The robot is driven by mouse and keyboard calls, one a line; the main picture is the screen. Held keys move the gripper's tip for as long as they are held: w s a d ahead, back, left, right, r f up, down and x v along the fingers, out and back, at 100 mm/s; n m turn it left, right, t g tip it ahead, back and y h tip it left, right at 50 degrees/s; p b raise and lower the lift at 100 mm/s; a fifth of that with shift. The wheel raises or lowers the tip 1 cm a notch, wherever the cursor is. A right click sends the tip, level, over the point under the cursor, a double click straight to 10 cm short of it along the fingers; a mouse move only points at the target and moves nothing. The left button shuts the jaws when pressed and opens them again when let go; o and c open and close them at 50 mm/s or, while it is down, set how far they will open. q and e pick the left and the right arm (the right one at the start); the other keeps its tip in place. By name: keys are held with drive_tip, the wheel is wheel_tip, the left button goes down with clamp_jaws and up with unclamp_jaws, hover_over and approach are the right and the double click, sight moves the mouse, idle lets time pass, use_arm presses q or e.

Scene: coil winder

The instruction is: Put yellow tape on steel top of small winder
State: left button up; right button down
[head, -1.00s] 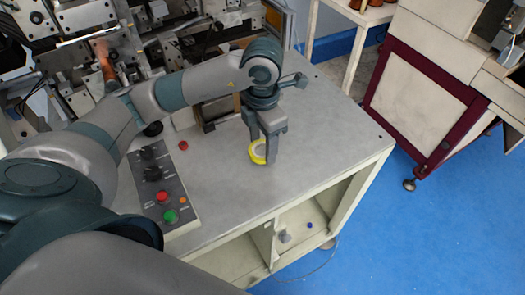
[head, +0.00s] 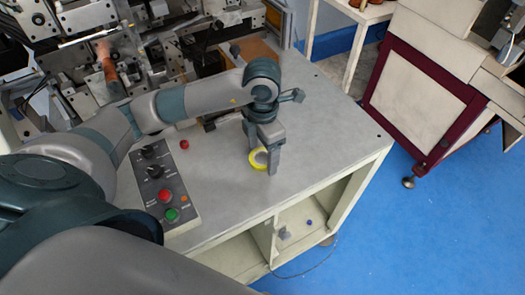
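The yellow tape (head: 253,162) is a ring between the fingers of my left gripper (head: 263,160). The fingers point down, one on each side of the tape, and the gripper appears shut on it. The right finger covers part of the ring. The tape shows over the grey steel top of the small winder (head: 330,120), right of the control panel. I cannot tell whether it touches the steel or hangs just above it. My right gripper is not in view.
A control panel (head: 153,200) with knobs and red and green buttons lies left of the tape. A red button (head: 184,145) stands on the top. Winder machinery (head: 105,70) fills the back left. The steel top is clear to the right.

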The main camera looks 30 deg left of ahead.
use_arm(q)
drive_tip(key=shift+r, duration=0.15)
drive_tip(key=shift+r, duration=0.45)
wheel_tip(320, 180, up, 11)
drive_tip(key=b, duration=0.2)
drive_tip(key=shift+b, duration=0.4)
drive_tip(key=shift+s+d, duration=0.1)
idle(0.5)
